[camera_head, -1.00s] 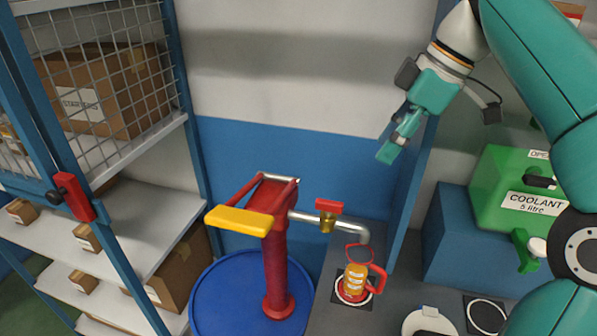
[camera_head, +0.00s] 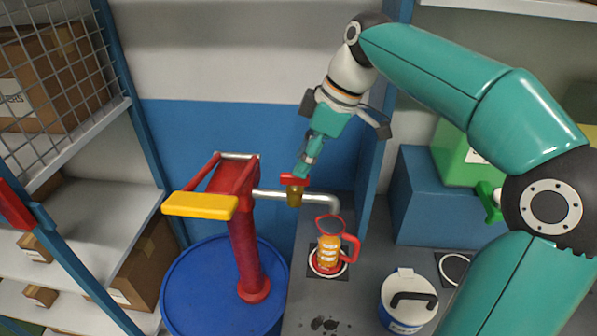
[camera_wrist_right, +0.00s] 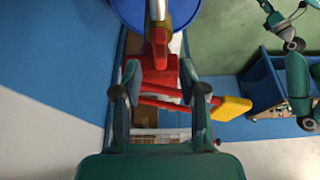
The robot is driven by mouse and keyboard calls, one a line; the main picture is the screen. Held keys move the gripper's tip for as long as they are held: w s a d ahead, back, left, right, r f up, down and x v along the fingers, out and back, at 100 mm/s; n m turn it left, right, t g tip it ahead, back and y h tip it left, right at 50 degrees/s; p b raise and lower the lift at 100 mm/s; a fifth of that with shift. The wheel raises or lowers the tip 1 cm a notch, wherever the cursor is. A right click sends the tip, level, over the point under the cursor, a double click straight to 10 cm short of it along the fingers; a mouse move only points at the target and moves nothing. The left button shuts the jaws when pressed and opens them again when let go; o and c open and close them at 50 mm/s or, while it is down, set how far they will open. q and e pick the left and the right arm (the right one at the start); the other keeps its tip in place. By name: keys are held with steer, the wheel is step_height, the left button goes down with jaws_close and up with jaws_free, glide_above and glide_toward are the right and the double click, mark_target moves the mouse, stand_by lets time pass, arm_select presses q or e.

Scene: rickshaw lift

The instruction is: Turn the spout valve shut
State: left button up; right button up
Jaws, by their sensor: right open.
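The spout valve has a red handle (camera_head: 294,180) on a brass body (camera_head: 295,196), set on the grey spout pipe (camera_head: 268,194) of the red hand pump (camera_head: 246,245). The handle looks crosswise in the head view. My right gripper (camera_head: 302,170) is open just above the handle, pointing down. In the right wrist view its fingers (camera_wrist_right: 160,88) are apart, with the red valve handle (camera_wrist_right: 159,47) visible beyond them. Contact cannot be told. My left gripper seems to show small at the upper right of the right wrist view (camera_wrist_right: 285,20); its jaw state is unclear.
An orange jug (camera_head: 331,248) with a red handle stands below the spout end. The yellow pump handle (camera_head: 200,205) projects left. A blue drum (camera_head: 205,290) is under the pump. A white lidded container (camera_head: 405,308) stands right. Shelving (camera_head: 85,215) lines the left side.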

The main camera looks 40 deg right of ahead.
mark_target(295, 181)
steer(key=shift+x, duration=1.9)
